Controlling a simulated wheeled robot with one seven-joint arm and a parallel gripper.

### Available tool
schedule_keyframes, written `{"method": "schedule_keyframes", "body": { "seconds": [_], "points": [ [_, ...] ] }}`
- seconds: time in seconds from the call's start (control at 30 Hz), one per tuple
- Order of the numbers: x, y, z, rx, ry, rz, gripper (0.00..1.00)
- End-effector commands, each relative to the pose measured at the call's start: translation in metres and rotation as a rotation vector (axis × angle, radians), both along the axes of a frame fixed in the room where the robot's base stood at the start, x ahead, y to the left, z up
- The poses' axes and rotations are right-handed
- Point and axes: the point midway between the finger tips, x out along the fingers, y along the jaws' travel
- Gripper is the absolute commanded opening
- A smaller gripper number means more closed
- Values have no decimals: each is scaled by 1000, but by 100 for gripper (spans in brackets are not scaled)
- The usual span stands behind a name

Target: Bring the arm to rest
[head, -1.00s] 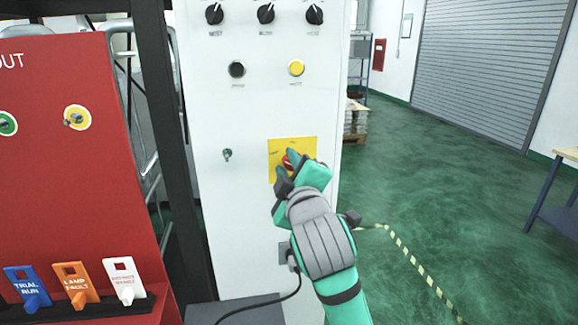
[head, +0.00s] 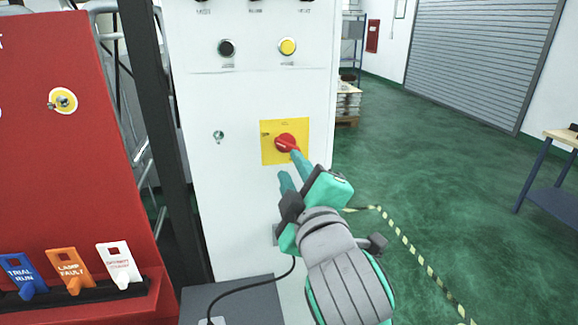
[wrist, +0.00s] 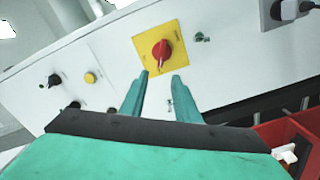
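My gripper (head: 291,168) is in front of the white control cabinet (head: 222,110), just below and right of a red rotary switch (head: 286,143) on a yellow plate (head: 270,153). Its two teal fingers stand apart with nothing between them. In the wrist view the fingers of my gripper (wrist: 161,82) point toward the red switch (wrist: 162,50), with a gap between them and clear of the knob. The switch handle slants down to the right in the head view.
A red board (head: 60,190) with blue, orange and white tags stands at the left. A grey box (head: 235,298) with a black cable sits low before the cabinet. Green floor (head: 430,170) with striped tape is open at right; a table (head: 560,165) stands at the far right.

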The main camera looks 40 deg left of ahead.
Motion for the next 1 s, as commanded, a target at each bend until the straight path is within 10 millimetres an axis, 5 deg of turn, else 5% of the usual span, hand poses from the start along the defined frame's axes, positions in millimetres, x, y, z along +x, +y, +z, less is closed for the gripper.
{"method": "schedule_keyframes", "body": {
  "seconds": [0.57,1.0],
  "points": [
    [2,1,-5,24,18,3,29],
    [41,-36,-85,363,246,-79,29]
  ]
}}
